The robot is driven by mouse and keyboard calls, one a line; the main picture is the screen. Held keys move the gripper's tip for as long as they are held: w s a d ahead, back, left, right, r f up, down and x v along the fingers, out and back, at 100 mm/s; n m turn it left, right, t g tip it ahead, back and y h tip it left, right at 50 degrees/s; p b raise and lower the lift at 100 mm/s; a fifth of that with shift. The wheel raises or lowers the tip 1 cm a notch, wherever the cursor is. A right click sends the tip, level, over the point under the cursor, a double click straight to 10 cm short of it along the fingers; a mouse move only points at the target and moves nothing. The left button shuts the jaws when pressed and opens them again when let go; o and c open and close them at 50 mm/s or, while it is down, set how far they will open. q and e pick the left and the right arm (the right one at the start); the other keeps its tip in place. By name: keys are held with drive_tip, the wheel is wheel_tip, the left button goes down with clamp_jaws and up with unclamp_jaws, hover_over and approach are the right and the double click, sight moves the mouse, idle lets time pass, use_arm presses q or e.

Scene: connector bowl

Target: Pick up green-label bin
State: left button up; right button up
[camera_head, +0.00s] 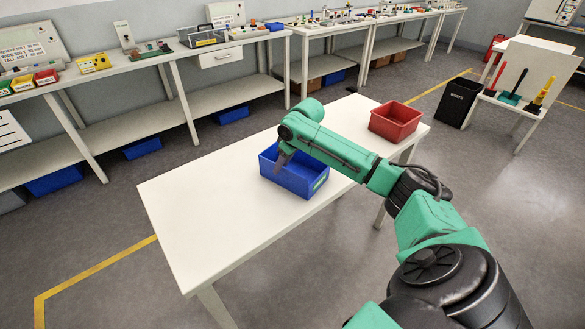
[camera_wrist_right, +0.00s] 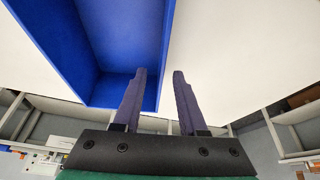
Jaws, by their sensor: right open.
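The green-label bin is an open blue bin (camera_head: 303,185) on the white table, with a green label on its front right wall. It also shows in the right wrist view (camera_wrist_right: 95,45), seen into its inside. My right gripper (camera_head: 279,168) is at the bin's far left side, pointing down. In the right wrist view its two fingers (camera_wrist_right: 160,71) are apart, with one side wall of the bin between them. I cannot tell whether either finger touches the wall. The bin looks empty where I see inside it. My left gripper is not in view.
A red bin (camera_head: 395,121) stands on the white table (camera_head: 205,215) at the far right. The table's left half is clear. Workbenches (camera_head: 150,70) with small bins and parts line the wall. A black waste bin (camera_head: 458,103) stands on the floor at the right.

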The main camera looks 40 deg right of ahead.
drive_tip(key=x, duration=0.4)
drive_tip(key=shift+a+f+p, duration=0.1)
drive_tip(key=shift+f+p, duration=0.15)
drive_tip(key=shift+p, duration=0.1)
drive_tip(key=shift+w+f, duration=0.1)
drive_tip(key=shift+f, duration=0.1)
clamp_jaws()
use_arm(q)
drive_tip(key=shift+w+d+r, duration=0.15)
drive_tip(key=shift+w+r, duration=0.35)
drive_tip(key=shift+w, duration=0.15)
use_arm(e)
drive_tip(key=shift+r, duration=0.1)
